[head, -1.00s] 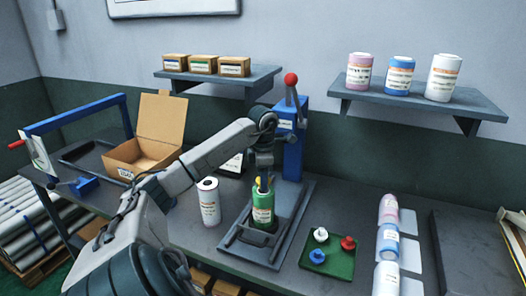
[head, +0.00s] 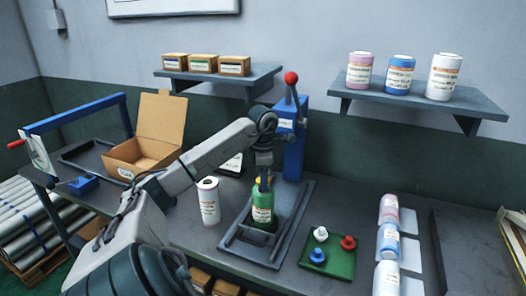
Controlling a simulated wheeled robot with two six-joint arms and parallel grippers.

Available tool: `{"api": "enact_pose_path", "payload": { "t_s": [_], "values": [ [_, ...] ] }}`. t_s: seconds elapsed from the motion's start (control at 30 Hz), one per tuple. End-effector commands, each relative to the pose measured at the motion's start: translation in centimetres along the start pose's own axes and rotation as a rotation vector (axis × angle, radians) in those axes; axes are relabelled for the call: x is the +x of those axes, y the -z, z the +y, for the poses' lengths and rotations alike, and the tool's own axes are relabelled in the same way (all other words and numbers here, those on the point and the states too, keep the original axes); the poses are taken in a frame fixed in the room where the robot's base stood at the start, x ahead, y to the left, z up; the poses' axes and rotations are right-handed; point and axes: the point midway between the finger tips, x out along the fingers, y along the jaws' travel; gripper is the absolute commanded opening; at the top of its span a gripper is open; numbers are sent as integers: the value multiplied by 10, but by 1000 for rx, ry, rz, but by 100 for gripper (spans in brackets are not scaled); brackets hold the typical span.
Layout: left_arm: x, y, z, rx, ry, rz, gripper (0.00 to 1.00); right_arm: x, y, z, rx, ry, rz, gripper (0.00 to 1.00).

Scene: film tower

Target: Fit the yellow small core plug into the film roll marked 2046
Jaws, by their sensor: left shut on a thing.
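A green film roll (head: 263,212) with a pale label stands upright in the dark tray of the press. The print on its label is too small to read. My left gripper (head: 264,186) points straight down at the roll's top end. It is shut on the yellow plug (head: 258,181), of which only a small bit shows beside the fingers. The plug is at the roll's top opening; the fingers hide how deep it sits. My right gripper is not in view.
The blue press (head: 293,140) with a red-knobbed lever stands behind the roll. A white roll (head: 208,203) stands to the left. A green tray (head: 341,264) with white, red and blue plugs lies to the right. An open carton (head: 150,146) stands further left.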

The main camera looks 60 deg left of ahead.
Motion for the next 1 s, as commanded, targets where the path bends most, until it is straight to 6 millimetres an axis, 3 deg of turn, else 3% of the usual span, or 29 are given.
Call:
{"api": "enact_pose_path", "payload": {
  "t_s": [0.83, 0.87, 1.0],
  "values": [
    [18, 0, 0, 0, 0, 0, 20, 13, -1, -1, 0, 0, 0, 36],
    [18, 0, 0, 0, 0, 0, 44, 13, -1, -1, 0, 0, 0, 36],
    [17, 0, 0, 0, 0, 0, 67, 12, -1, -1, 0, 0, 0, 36]
  ]
}}
